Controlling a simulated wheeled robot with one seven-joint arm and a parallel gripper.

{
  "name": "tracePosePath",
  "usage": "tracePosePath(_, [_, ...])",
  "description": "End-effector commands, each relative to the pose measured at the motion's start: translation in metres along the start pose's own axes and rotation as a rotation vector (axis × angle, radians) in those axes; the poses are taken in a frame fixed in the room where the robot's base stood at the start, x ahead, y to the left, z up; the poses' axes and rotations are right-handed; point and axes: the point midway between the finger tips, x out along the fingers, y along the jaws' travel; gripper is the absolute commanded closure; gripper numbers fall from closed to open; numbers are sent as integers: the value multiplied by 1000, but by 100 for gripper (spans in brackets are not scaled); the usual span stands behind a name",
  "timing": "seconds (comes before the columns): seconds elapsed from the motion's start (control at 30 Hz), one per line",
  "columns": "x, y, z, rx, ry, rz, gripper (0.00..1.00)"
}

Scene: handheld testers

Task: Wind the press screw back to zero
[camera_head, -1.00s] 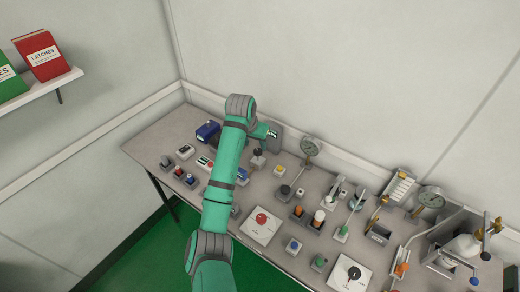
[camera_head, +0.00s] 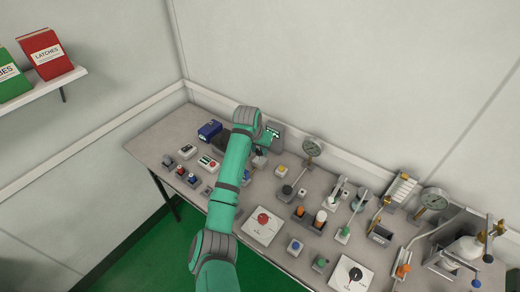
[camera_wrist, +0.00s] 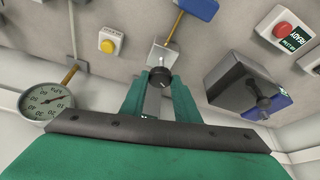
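A black round knob (camera_wrist: 160,77) with a pale mark on top stands on a small grey metal block (camera_wrist: 163,54) in the wrist view; I take it for the press screw, though no label confirms this. My gripper (camera_wrist: 159,88) has its two teal fingers apart, one on each side of the knob. I cannot tell whether they touch it. In the head view my arm hides the gripper and part of this area; a dark knob on a grey block (camera_head: 259,160) shows just beside the arm.
A round dial gauge (camera_wrist: 45,102) stands left of my gripper in the wrist view. A dark box (camera_wrist: 237,82) with a knob stands close on the right. A yellow button (camera_wrist: 108,46) and a red button (camera_wrist: 282,30) sit nearby. The bench (camera_head: 160,140) is crowded.

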Motion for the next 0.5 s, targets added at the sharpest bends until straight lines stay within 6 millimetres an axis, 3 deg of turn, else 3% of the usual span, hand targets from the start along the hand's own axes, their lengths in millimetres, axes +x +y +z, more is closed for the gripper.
tracePosePath(0.5, [0,2,-1,-20,0,-9,94])
